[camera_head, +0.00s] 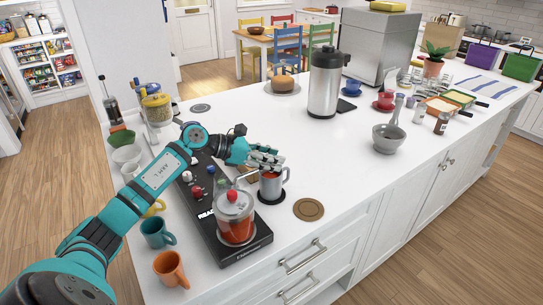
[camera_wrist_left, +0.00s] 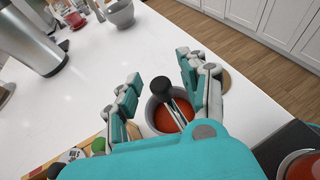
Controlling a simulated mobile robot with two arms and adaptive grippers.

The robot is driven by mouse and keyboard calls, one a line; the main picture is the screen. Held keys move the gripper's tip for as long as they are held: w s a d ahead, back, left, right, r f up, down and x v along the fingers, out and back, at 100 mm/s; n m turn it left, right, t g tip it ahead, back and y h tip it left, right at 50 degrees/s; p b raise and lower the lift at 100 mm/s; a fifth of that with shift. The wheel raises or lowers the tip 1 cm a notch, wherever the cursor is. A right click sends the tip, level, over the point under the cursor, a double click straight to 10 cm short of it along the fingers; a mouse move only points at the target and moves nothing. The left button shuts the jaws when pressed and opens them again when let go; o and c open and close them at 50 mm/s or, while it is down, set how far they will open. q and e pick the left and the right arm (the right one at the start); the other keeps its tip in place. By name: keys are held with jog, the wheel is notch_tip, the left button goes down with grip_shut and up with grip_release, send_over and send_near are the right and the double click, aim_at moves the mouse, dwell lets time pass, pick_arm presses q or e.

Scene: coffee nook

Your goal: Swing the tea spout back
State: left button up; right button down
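The tea maker is a glass jar (camera_head: 235,222) of red tea with a red knob on its lid, on a black base (camera_head: 244,249). Its metal spout (camera_head: 246,177) reaches right toward a grey mug of red tea (camera_head: 271,187). In the left wrist view a black ball knob (camera_wrist_left: 162,86) on a metal rod shows over the mug (camera_wrist_left: 170,113). My left gripper (camera_head: 268,158) is above and behind the mug. In the wrist view its fingers (camera_wrist_left: 160,85) are spread, one on each side of the knob, with visible gaps. My right gripper is out of view.
A round brown coaster (camera_head: 308,209) lies right of the mug. A teal mug (camera_head: 157,232) and an orange mug (camera_head: 170,268) stand left of the base. A steel flask (camera_head: 325,84) and a grey mortar (camera_head: 388,138) stand farther off. The counter between is clear.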

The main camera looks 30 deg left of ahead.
pick_arm(q)
grip_shut()
dwell(0.3)
